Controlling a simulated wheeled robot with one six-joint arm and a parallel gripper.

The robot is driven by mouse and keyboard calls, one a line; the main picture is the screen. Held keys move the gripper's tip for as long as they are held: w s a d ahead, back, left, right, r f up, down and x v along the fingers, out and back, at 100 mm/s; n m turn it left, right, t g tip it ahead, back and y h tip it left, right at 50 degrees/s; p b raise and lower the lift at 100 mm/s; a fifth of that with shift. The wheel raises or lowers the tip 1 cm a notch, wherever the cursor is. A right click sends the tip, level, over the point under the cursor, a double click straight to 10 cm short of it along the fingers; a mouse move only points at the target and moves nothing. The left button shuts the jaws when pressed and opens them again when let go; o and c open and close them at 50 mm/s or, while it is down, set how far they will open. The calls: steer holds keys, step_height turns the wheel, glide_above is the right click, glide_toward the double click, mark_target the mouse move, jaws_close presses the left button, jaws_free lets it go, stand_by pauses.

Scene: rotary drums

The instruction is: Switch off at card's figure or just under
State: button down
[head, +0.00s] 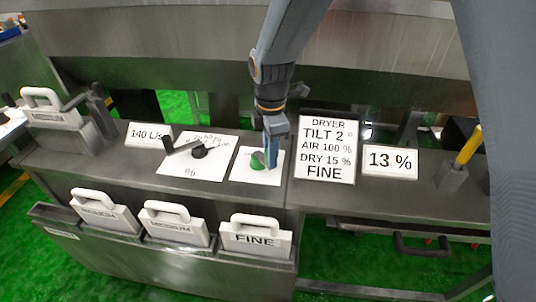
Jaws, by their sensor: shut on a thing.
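The white card (326,150) reads DRYER, TILT 2°, AIR 100 %, DRY 15 %, FINE. To its right a white display (390,161) reads 13 %. Left of the card a green knob (257,163) sits on a white plate (240,174) on the grey counter. My gripper (271,158) points down over this plate, its fingers at the knob and shut on it. The fingers hide part of the knob, so its setting cannot be read.
A black lever (183,146) stands on a percent dial plate (176,170). A sign (149,134) reads about 140 L/s. Three handled plates, one marked FINE (257,240), sit in a front rack. A yellow-handled lever (467,147) is at right; a handled MEDIUM block (52,117) is at left.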

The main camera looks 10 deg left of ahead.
steer(key=shift+w, duration=0.1)
stand_by(0.5)
steer(key=c, duration=1.5)
jaws_free()
steer(key=shift+c, duration=0.2)
step_height(320, 180, up, 8)
steer(key=shift+f+b, duration=0.1)
steer(key=shift+b, duration=0.75)
steer(key=s+d+f+m, duration=0.1)
steer(key=s+d+m, duration=0.3)
steer(key=d+m, duration=0.4)
steer(key=s+d+f+m, duration=0.2)
steer(key=d+m, duration=0.6)
steer(key=d, duration=0.4)
steer(key=s+d+f+m, duration=0.1)
steer(key=s+d+m, duration=0.4)
steer(key=d+m, duration=0.3)
steer(key=d, duration=0.3)
steer(key=shift+s+f+t, duration=0.3)
steer(key=shift+s+t, duration=0.05)
steer(key=shift+t, duration=0.05)
